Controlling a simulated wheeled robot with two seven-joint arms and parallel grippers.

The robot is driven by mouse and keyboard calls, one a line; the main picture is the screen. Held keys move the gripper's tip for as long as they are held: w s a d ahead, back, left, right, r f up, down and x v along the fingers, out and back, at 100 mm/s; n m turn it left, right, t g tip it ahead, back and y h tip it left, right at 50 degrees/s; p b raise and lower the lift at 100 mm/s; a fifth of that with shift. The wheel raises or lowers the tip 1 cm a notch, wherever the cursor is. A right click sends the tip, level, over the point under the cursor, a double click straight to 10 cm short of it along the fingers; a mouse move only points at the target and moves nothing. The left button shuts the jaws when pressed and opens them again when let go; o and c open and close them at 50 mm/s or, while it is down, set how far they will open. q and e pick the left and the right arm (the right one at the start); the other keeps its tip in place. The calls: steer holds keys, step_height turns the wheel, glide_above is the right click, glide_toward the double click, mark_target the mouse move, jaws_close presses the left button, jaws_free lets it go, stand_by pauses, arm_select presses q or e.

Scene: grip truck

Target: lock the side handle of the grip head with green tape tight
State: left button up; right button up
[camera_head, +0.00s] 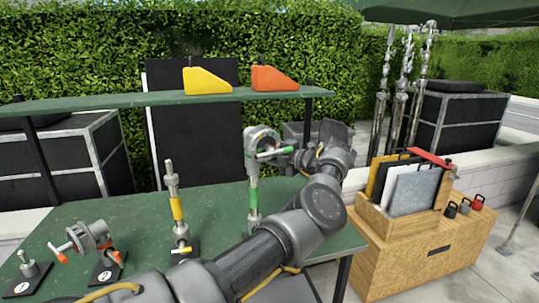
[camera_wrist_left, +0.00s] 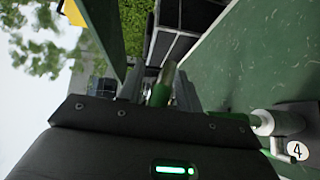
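The grip head with green tape (camera_head: 262,139) is a grey ring-shaped clamp on top of a stand with a green-taped post (camera_head: 253,196), at the right part of the green table. Its green-marked side handle (camera_head: 268,151) points right. My left gripper (camera_head: 290,151) reaches it from the right, its arm curving in from the lower left. In the left wrist view the green handle (camera_wrist_left: 160,92) appears in front of the gripper body, between the finger parts. Whether the fingers press on it is unclear. My right gripper is not in view.
A yellow-taped stand (camera_head: 177,208) and an orange-marked grip head (camera_head: 88,238) stand left on the green table (camera_head: 140,205). A shelf (camera_head: 130,101) above holds yellow and orange wedges. A wooden crate (camera_head: 440,243) with boards stands right. In the wrist view a base labelled 4 (camera_wrist_left: 294,150) shows.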

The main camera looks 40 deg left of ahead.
arm_select(q)
jaws_close()
steer(key=shift+h, duration=0.3)
stand_by(0.5)
steer(key=shift+s+d+f+m+g+h+p, duration=0.2)
steer(key=shift+m+h+p, duration=0.25)
steer(key=shift+h+p, duration=1.25)
steer(key=shift+w+d+f+m+g+h+p, duration=0.2)
steer(key=shift+m+h+p, duration=0.3)
steer(key=shift+h+p, duration=1.15)
steer(key=shift+s+a+f+m+g+h+p, duration=0.15)
steer(key=shift+m+g+h+p, duration=0.25)
steer(key=shift+h+p, duration=1.3)
steer(key=shift+d+p, duration=0.15)
steer(key=shift+p, duration=0.25)
